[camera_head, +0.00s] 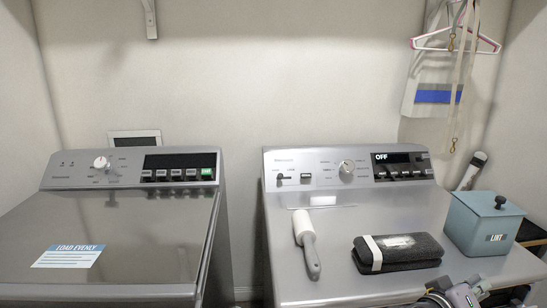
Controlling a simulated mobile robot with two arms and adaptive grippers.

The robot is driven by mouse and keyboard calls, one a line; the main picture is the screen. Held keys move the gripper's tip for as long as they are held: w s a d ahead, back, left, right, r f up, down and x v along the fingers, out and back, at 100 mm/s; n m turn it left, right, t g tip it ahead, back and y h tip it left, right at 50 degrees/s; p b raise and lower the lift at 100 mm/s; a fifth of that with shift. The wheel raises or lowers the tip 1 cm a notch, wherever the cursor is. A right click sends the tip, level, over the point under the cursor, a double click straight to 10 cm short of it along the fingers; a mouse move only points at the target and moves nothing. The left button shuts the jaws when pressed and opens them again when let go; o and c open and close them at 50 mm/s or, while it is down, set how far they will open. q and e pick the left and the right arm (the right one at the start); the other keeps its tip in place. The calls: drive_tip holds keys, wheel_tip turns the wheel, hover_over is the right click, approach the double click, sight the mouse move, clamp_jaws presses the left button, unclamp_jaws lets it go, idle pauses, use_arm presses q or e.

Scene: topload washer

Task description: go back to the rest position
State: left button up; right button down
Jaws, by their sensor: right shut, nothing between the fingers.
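My right gripper (445,296) shows at the bottom right, partly cut off by the picture's lower edge. It is shut and empty, in front of the right machine (350,225) and near its front edge. My left gripper is not in view. The left machine (130,235), a topload washer with its lid down, bears a blue and white "LOAD EVENLY" label (68,256).
Hangers (455,45) hang on the back wall. A narrow gap separates the machines.

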drive_tip(key=s+a+f+n+y, duration=0.1)
drive_tip(key=s+a+f+y, duration=0.25)
drive_tip(key=f, duration=0.55)
drive_tip(key=s+a+f+n+y, duration=0.2)
drive_tip(key=s+a+f+y, duration=0.15)
drive_tip(key=f, duration=0.55)
drive_tip(key=s+a+f+n+g+y, duration=0.1)
drive_tip(key=s+a+f+g+y, duration=0.1)
drive_tip(key=s+a+f+y, duration=0.45)
drive_tip(key=s+a+f+g+y, duration=0.25)
drive_tip(key=s+a, duration=0.35)
drive_tip(key=s, duration=0.3)
wheel_tip(320, 180, down, 23)
drive_tip(key=s+h+p, duration=0.1)
drive_tip(key=s+p, duration=0.1)
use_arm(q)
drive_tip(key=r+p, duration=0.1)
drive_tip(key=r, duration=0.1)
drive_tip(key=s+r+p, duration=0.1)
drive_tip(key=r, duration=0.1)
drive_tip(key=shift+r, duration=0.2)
use_arm(e)
drive_tip(key=s+d+f+g, duration=0.1)
drive_tip(key=s+d+f, duration=0.2)
drive_tip(key=s+f, duration=1.1)
drive_tip(key=s, duration=0.2)
drive_tip(key=shift+s+f+n+g, duration=0.2)
drive_tip(key=shift+s+n+g, duration=0.1)
drive_tip(key=shift+s+g, duration=0.05)
